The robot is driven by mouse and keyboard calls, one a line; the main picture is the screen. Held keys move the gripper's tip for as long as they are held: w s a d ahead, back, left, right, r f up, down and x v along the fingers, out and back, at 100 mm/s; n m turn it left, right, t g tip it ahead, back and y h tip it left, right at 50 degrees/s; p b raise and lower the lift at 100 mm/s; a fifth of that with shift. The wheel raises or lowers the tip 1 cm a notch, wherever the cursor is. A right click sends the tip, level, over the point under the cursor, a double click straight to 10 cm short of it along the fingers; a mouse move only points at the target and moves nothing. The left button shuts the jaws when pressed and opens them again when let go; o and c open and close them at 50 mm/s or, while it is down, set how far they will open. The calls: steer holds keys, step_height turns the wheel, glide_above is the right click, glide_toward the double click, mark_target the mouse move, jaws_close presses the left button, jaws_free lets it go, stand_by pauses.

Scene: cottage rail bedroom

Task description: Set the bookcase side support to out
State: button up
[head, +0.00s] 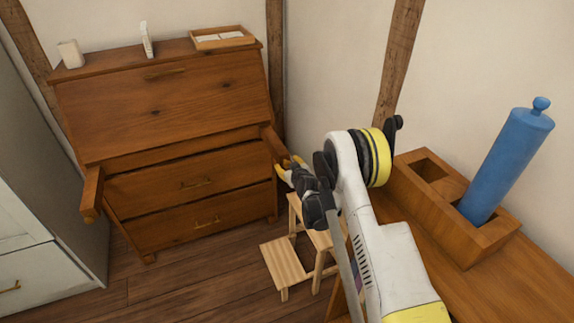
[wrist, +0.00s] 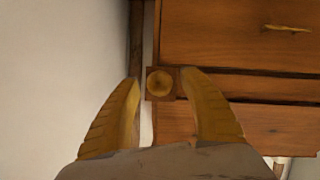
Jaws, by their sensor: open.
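The brown wooden bookcase (head: 165,95), with a sloping front and drawers, stands against the back wall. A side support (head: 92,195) juts forward at its left; another side support (head: 272,143) juts out at its right, beside my gripper (head: 287,173). In the wrist view, a square wooden support end with a round knob (wrist: 160,83) shows between the tips of my open gripper (wrist: 163,90). The fingers are on both sides of it; I cannot tell whether they touch it. A brass drawer handle (wrist: 287,28) shows at upper right.
A small wooden step stool (head: 285,262) stands on the floor below my gripper. At right, a wooden holder (head: 440,215) with a blue cylinder (head: 508,165) sits on a wooden top. A grey-white cabinet (head: 35,190) stands at left.

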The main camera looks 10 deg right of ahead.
steer(key=v, duration=0.7)
steer(key=shift+s, duration=0.15)
steer(key=shift+r, duration=0.2)
steer(key=s+a+r+m+g, duration=0.1)
steer(key=s+r+g, duration=0.1)
steer(key=s+r, duration=0.75)
steer(key=s+a+r+m+g, duration=0.1)
steer(key=s+r, duration=0.4)
steer(key=r, duration=0.9)
steer(key=s+d+m+g+h, duration=0.1)
steer(key=s+m+g, duration=0.1)
steer(key=s, duration=2.6)
steer(key=shift+s+d+r+g, duration=0.2)
steer(key=shift+s+r+g, duration=0.2)
steer(key=shift+g, duration=0.4)
